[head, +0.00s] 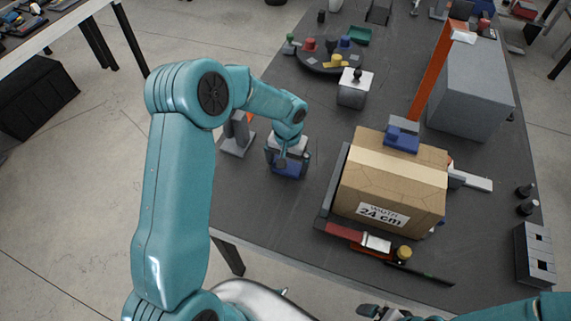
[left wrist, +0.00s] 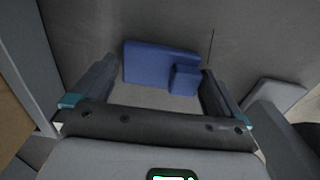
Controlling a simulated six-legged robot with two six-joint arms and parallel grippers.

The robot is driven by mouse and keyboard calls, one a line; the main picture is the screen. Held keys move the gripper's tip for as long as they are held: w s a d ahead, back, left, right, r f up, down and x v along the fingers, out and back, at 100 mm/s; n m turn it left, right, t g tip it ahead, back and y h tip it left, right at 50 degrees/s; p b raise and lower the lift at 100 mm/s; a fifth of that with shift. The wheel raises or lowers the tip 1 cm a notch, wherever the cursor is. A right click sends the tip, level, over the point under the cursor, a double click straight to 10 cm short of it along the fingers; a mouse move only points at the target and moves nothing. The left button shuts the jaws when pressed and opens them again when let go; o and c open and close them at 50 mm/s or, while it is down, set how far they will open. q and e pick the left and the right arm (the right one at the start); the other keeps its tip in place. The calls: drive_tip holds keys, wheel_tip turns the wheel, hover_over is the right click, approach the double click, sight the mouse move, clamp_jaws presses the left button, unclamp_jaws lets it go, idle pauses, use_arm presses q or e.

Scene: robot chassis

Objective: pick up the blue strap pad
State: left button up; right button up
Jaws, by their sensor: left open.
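A blue strap pad (left wrist: 150,64), a flat block with a smaller raised block at one end, lies on the dark grey table top in the left wrist view. In the head view a strip of it (head: 286,171) shows under my left gripper (head: 288,163), which hides the rest. My left gripper is open and points down over the pad. In the left wrist view its two fingers (left wrist: 158,72) stand on either side of the pad; contact is not visible. My right gripper (head: 380,312) is partly in view at the bottom edge of the head view; its jaw state is unclear.
A grey stand (head: 238,135) is close left of my left gripper.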

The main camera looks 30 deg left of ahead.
use_arm(q)
drive_tip(key=shift+s+f, duration=0.1)
drive_tip(key=shift+f, duration=0.2)
drive_tip(key=c, duration=0.7)
drive_tip(key=shift+r, duration=0.2)
